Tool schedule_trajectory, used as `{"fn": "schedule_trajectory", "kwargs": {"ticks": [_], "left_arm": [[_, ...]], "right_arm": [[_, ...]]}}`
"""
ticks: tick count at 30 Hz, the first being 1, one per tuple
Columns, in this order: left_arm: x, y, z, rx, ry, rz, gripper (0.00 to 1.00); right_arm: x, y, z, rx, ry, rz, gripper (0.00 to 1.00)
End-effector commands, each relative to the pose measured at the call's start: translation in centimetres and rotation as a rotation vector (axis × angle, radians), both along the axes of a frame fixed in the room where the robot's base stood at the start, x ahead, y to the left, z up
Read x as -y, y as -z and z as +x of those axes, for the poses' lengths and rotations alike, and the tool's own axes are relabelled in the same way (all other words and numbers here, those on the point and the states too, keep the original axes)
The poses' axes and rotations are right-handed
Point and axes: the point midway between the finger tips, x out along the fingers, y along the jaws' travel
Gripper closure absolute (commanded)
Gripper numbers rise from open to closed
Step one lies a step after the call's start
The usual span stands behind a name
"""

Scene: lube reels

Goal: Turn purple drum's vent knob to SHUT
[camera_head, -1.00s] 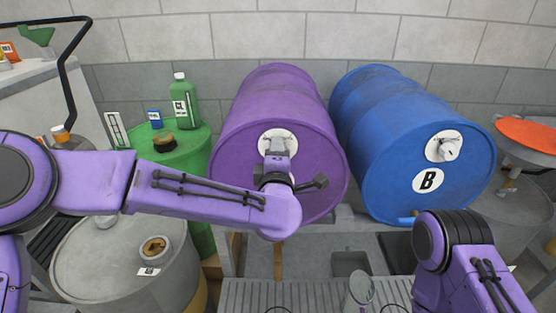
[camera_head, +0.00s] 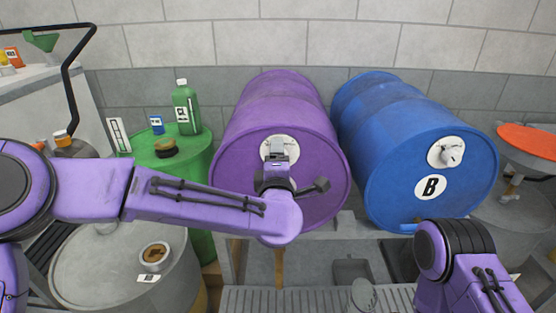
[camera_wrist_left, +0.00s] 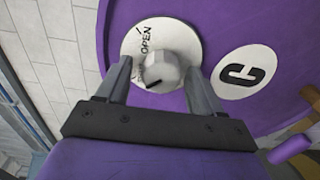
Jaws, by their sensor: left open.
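The purple drum (camera_head: 305,120) lies on its side, end facing me. Its vent knob (camera_wrist_left: 163,70) is a grey round knob on a white dial plate (camera_wrist_left: 131,44), with the word OPEN readable above it and other lettering too small to read. A dark mark on the knob is at its lower left in the left wrist view. My left gripper (camera_wrist_left: 159,88) is open, with one finger on each side of the knob; I cannot tell whether they touch it. My right gripper is out of view.
A blue drum (camera_head: 400,140) marked B, with its own dial (camera_head: 446,152), lies right of the purple one. A green drum (camera_head: 190,165) with bottles stands left, a grey drum (camera_head: 100,260) in front. A slatted grate (camera_head: 300,299) is below.

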Motion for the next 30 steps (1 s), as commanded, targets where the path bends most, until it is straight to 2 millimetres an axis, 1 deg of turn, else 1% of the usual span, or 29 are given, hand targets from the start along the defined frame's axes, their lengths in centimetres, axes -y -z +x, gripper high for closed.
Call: {"fn": "schedule_trajectory", "kwargs": {"ticks": [2,5,12,16,18,21,28,29,30], "left_arm": [[0.1,0.0,-0.2,0.0,0.002,0.0,0.33],[0.1,0.1,-1.4,0.001,0.003,0.0,0.33],[0.0,0.2,-7.1,0.003,0.002,0.0,0.33],[-0.1,0.1,-9.4,0.001,0.001,0.0,0.33],[-0.1,0.1,-10.1,0.001,-0.001,-0.001,0.33],[-0.2,0.0,-10.6,0.0,-0.001,0.0,0.33],[-0.1,0.0,-10.6,0.0,-0.001,0.002,0.33],[0.0,0.0,-10.6,-0.001,0.006,0.011,0.33],[0.5,0.1,-10.6,-0.001,0.035,0.038,0.33]], "right_arm": [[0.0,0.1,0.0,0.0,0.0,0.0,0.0],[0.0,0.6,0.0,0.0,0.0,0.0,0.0],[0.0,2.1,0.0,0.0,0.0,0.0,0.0],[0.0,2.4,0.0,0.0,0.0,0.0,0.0],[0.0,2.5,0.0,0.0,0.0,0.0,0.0],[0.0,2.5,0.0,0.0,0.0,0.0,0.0],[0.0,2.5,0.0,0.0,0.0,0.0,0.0],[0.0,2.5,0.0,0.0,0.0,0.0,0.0],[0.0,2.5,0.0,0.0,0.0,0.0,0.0]]}}
